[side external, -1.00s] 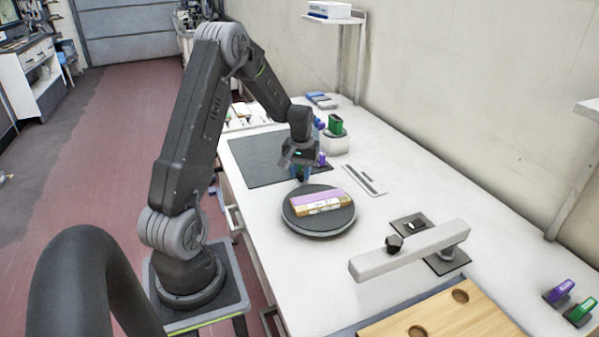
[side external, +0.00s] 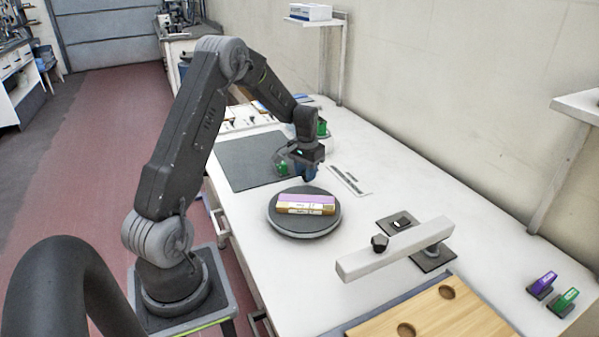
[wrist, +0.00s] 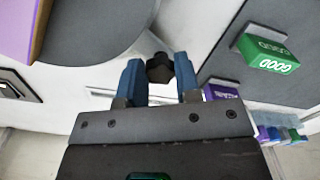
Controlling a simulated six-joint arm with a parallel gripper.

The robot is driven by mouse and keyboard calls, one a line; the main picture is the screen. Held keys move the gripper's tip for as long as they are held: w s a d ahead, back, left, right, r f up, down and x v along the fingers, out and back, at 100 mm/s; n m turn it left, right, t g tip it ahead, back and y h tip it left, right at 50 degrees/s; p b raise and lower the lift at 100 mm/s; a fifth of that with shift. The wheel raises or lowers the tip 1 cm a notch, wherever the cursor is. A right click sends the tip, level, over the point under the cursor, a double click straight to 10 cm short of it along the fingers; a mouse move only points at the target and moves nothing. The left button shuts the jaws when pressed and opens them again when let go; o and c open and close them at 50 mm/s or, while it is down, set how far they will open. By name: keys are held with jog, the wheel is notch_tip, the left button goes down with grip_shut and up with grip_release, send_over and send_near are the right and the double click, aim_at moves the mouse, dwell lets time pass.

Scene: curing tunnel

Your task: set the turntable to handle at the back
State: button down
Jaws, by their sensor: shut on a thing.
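The turntable (side external: 282,224) is a dark grey round disc on the white bench. A long block (side external: 306,202) with a purple top and tan side lies on it, roughly level across the picture. My gripper (side external: 308,177) is low at the turntable's far rim. In the wrist view my gripper's blue fingers (wrist: 160,84) are shut on a dark lobed knob (wrist: 160,66), the handle, just beyond the turntable's rim (wrist: 112,38). Part of the block (wrist: 14,28) shows at the upper left there. In the side view the fingers hide the knob.
A green "GOOD" stamp (wrist: 268,52) stands close to my gripper, with a purple stamp (wrist: 222,92) nearby. A white bar with a black knob (side external: 395,250) stands in front of the turntable. A wooden board (side external: 425,318) lies nearer the camera.

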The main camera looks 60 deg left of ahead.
jog(key=shift+w+d+m, duration=0.5)
jog(key=shift+w+m, duration=0.2)
jog(key=shift+m, duration=0.05)
jog(key=shift+w+d+m, duration=0.5)
jog(key=shift+w+m, duration=0.2)
jog(key=shift+m, duration=0.05)
jog(key=shift+w+d+m, duration=1)
jog(key=shift+d+m, duration=0.2)
jog(key=shift+m, duration=0.2)
jog(key=shift+w+d+m, duration=0.4)
jog(key=shift+d+m, duration=0.45)
jog(key=shift+w+d+m, duration=0.35)
jog(key=shift+d+m, duration=0.45)
jog(key=shift+m, duration=0.05)
jog(key=shift+w+d+m, duration=0.15)
jog(key=shift+d+m, duration=0.55)
jog(key=shift+d, duration=0.1)
jog(key=shift+w+d+m, duration=0.1)
jog(key=shift+d+m, duration=0.6)
jog(key=shift+d, duration=0.15)
jog(key=c, duration=0.8)
grip_release()
notch_tip(320, 180, up, 14)
jog(key=shift+f, duration=0.1)
